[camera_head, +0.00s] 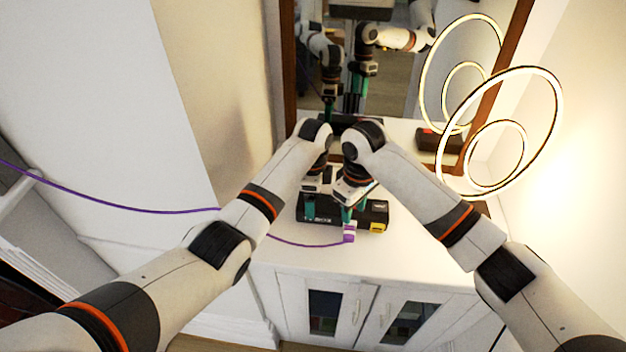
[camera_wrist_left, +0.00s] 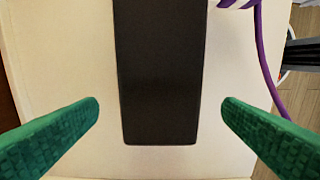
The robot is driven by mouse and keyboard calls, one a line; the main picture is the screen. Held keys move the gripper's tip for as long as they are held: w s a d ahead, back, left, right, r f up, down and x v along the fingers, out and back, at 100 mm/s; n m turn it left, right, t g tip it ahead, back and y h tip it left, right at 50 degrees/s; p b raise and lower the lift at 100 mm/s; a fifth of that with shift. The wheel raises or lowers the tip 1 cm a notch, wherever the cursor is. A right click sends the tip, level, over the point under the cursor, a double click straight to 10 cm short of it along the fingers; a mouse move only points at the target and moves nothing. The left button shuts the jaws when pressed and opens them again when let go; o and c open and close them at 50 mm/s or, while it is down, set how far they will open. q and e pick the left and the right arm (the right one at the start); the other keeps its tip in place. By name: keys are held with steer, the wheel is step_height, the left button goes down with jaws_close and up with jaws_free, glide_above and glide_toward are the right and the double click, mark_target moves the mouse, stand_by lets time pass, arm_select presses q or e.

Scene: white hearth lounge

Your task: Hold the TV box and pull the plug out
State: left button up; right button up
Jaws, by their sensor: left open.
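The black TV box (camera_head: 373,213) lies on the white cabinet top in front of the mirror. In the left wrist view its dark top (camera_wrist_left: 160,70) lies between the green fingers, with clear gaps on both sides. My left gripper (camera_head: 309,210) is open over the left end of the box and does not grip it. The purple plug (camera_head: 349,234) is at the front side of the box, its cable running off left. My right gripper (camera_head: 348,214) has its green fingers pointing down right by the plug; whether they close on it is hidden.
The white cabinet top (camera_head: 420,250) is clear to the right of the box. A lit ring lamp (camera_head: 545,135) stands at the back right. The mirror (camera_head: 395,85) rises behind the box. The purple cable (camera_head: 120,204) stretches across the left side.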

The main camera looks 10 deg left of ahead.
arm_select(q)
steer(key=shift+f, duration=1.75)
